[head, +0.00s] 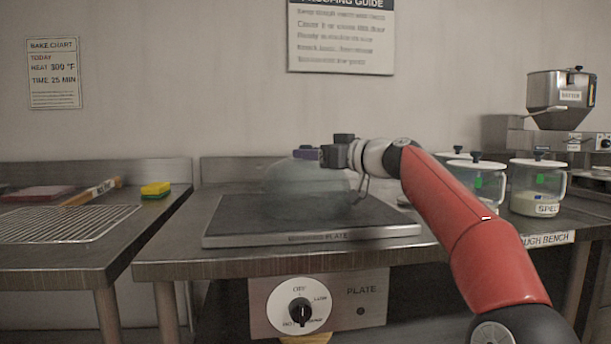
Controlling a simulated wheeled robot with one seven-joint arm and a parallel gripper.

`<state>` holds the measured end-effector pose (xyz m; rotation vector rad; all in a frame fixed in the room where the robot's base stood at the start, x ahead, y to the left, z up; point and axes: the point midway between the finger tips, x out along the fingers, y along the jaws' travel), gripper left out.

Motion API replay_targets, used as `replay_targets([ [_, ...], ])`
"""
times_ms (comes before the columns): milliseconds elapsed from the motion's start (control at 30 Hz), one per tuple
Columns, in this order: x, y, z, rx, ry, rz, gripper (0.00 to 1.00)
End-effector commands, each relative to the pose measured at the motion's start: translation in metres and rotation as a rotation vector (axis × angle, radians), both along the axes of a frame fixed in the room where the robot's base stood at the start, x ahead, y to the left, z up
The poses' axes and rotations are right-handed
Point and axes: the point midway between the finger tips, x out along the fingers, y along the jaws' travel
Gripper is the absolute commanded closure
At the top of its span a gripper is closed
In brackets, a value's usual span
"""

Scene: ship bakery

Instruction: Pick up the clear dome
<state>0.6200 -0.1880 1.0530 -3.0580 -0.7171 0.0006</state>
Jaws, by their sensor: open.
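The clear dome (290,180) stands on the dark warming plate (225,228) on the middle metal counter. It is see-through and hard to make out against the wall. A small dark purple knob (306,153) shows at its top. My gripper (322,154) is at the dome's top right, level with the knob and very close to it. My gripper is open. Whether its fingers are around the knob or only beside it, I cannot tell, and parts of the fingers are hidden by the wrist.
A control panel with a dial (300,303) is on the counter front. A yellow sponge (155,189) and a wire rack (65,223) are on the left counter. Lidded jars (537,187) stand on the right, with a metal hopper (561,92) behind.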

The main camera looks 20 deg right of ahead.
Motion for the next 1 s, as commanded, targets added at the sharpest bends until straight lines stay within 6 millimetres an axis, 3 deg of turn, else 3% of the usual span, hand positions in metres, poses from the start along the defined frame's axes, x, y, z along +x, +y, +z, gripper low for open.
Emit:
replay_targets([
  [133, -0.0002, -0.0004, -0.0007, 0.000, 0.000, -0.001, 0.49],
  [533, -0.0004, -0.0004, -0.0004, 0.000, 0.000, -0.001, 1.00],
  [1000, 0.0006, 0.0034, 0.0086, 0.000, -0.001, 0.000, 1.00],
])
